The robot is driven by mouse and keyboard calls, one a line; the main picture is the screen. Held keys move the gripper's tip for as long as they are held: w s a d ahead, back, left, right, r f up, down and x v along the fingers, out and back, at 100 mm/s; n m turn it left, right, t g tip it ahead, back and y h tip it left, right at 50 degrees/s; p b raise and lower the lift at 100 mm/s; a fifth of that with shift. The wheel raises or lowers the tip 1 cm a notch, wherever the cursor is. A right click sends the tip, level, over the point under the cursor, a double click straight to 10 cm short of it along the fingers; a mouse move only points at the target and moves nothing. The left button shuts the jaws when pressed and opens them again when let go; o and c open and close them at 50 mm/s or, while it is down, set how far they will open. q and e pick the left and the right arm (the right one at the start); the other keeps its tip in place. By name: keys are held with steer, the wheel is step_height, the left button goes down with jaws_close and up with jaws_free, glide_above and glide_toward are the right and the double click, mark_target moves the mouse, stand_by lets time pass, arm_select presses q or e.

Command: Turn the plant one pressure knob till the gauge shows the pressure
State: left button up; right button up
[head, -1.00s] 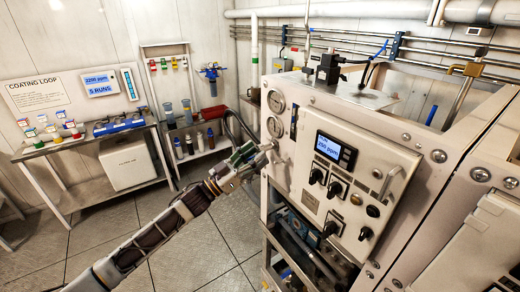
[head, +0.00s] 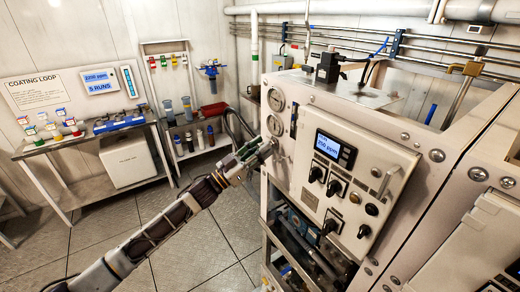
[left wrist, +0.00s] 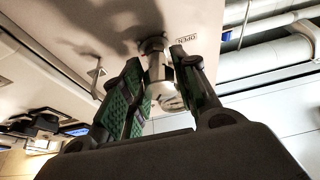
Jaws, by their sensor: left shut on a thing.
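The machine panel (head: 318,185) stands right of centre in the head view. Two round gauges sit at its left edge, an upper one (head: 276,99) and a lower one (head: 274,125); their needles are too small to read. My left gripper (head: 266,147) reaches from the left to the panel edge just below the lower gauge. In the left wrist view its green-padded fingers (left wrist: 155,92) are shut on a pale metal knob (left wrist: 157,68) on a short stem. The fingers mostly hide the knob in the head view. My right gripper is out of view.
A blue display (head: 328,146) with a ppm reading and several black knobs sit on the panel. A label reading OPEN (left wrist: 186,38) is beside the knob. A bench (head: 85,140) with bottles stands at the left. The floor between is free.

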arm_select(q)
steer(key=shift+c, duration=0.5)
steer(key=shift+m, duration=0.4)
steer(key=m+g+h+b, duration=0.1)
steer(key=m+g, duration=0.1)
steer(key=m, duration=0.2)
steer(key=shift+w, duration=0.1)
steer(key=shift+m+g, duration=0.7)
steer(key=shift+m, duration=0.7)
steer(key=shift+m+g, duration=0.7)
steer(key=shift+m, duration=0.7)
steer(key=o, duration=1)
